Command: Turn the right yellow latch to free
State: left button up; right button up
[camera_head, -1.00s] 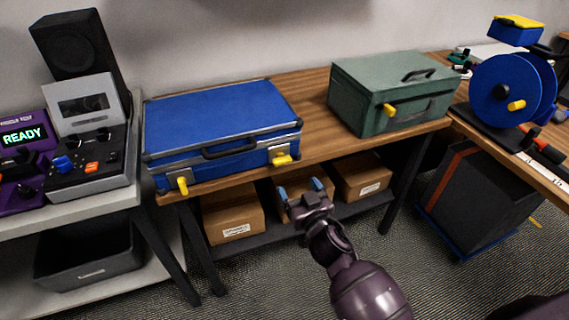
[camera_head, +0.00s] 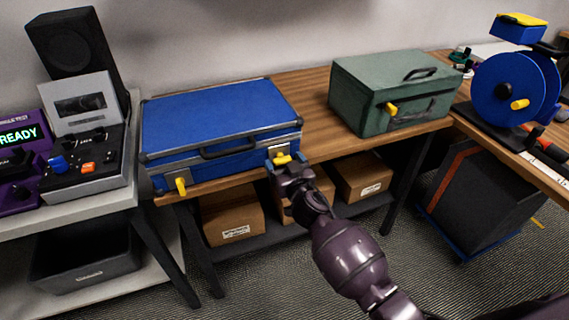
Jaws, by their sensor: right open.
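A blue case (camera_head: 220,112) with metal edges and a black handle (camera_head: 228,149) lies closed on the wooden table. Its right yellow latch (camera_head: 282,158) is on the front face near the right corner, lying roughly sideways. Its left yellow latch (camera_head: 181,186) hangs downward at the front left. My right gripper (camera_head: 284,163) is open at the right latch, with its blue-tipped fingers on either side of it. Whether the fingers touch the latch I cannot tell. My left gripper is not in view.
A green metal box (camera_head: 385,85) with a yellow latch stands right of the case. A blue reel (camera_head: 497,90) stands further right. A grey bench with a purple device (camera_head: 20,150) is at left. Cardboard boxes (camera_head: 232,214) sit on the shelf below.

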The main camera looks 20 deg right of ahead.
jog(key=c, duration=0.9)
jog(key=shift+n, duration=0.3)
jog(key=n, duration=0.3)
jog(key=shift+n, duration=0.3)
jog(key=n, duration=0.4)
jog(key=shift+a+f+n, duration=0.1)
jog(key=shift+n, duration=0.2)
jog(key=n, duration=0.4)
jog(key=shift+n, duration=0.3)
jog(key=shift+a+f+n, duration=0.1)
jog(key=shift+f+n, duration=0.05)
jog(key=shift+n, duration=2.05)
